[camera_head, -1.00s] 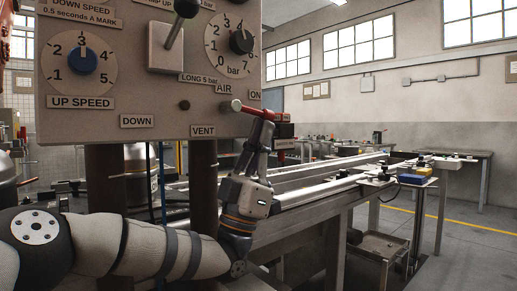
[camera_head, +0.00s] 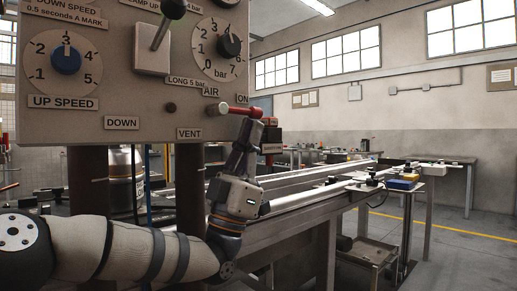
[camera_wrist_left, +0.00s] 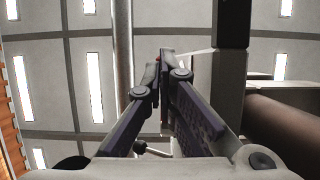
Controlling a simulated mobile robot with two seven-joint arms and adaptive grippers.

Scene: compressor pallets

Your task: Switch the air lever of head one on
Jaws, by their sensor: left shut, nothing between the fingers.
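The air lever (camera_head: 240,110) has a red handle and a pale pivot end. It sticks out to the right from the panel's lower right edge, nearly level, near the AIR label (camera_head: 211,92) and the ON label (camera_head: 243,99). The VENT label (camera_head: 189,134) is lower left of it. My left gripper (camera_head: 262,122) is shut and empty, pointing up just under the lever's outer end; I cannot tell whether it touches. In the left wrist view the fingertips (camera_wrist_left: 165,57) are together, with a speck of red beside them. My right gripper is out of view.
The control panel (camera_head: 110,118) carries a blue up-speed knob (camera_head: 66,60), a black pressure knob (camera_head: 229,45) and a ball-topped lever (camera_head: 165,22). A conveyor rail (camera_head: 300,196) runs behind my gripper. Open floor (camera_head: 460,250) lies to the right.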

